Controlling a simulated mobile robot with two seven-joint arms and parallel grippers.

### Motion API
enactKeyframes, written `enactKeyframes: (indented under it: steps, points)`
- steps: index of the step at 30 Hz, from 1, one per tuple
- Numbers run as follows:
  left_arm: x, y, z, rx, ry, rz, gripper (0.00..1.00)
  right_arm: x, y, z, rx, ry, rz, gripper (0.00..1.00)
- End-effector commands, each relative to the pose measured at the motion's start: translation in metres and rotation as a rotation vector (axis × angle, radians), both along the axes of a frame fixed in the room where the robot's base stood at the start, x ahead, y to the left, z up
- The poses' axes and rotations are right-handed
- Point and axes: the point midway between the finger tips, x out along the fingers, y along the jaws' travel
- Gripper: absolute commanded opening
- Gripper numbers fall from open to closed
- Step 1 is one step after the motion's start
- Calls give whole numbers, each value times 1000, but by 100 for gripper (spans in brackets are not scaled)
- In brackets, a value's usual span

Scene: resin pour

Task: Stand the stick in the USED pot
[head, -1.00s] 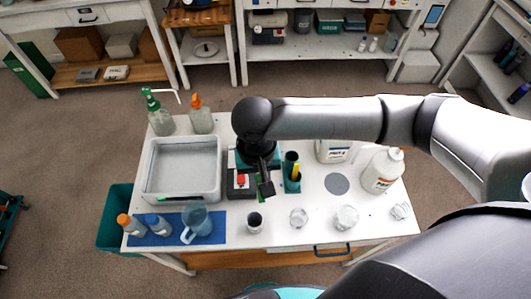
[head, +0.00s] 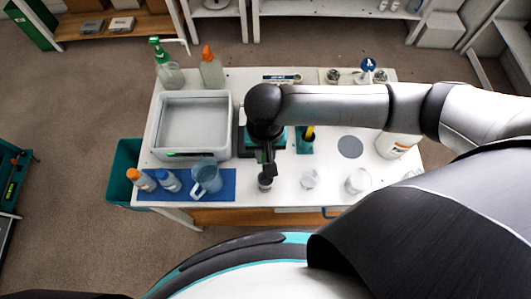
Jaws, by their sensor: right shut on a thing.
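My right gripper (head: 266,168) reaches in from the right and points down over the front middle of the table. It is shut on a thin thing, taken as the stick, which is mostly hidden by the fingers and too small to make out. Just below the fingertips stands a small dark-filled cup (head: 265,182); I cannot tell whether the stick enters it. A teal pot (head: 305,147) with a yellow item upright in it stands right of the gripper, partly behind my arm. No USED label is readable. My left gripper is not in view.
Two clear cups (head: 309,179) stand right of the dark cup. A blue mat (head: 226,192) at front left holds a jug (head: 207,176) and two bottles. A grey-white tray (head: 158,128) lies behind it. A white jug (head: 400,142) stands at right, beside a bare grey disc (head: 350,147).

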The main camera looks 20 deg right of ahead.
Motion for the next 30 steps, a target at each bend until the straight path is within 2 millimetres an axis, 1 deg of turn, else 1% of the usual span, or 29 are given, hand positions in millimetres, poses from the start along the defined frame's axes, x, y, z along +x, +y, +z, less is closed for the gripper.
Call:
enactKeyframes:
  steps: [1, 12, 17, 30]
  points:
    - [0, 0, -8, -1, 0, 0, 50, 0, 0, -7, 0, -1, 0, 0]
    - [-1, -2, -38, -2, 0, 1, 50, 0, -1, -27, -1, -1, 1, 0]
    - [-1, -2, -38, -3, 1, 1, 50, 0, 0, -37, 0, 2, 0, 0]
    - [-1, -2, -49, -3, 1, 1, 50, 0, 0, -72, 1, 2, -1, 0]
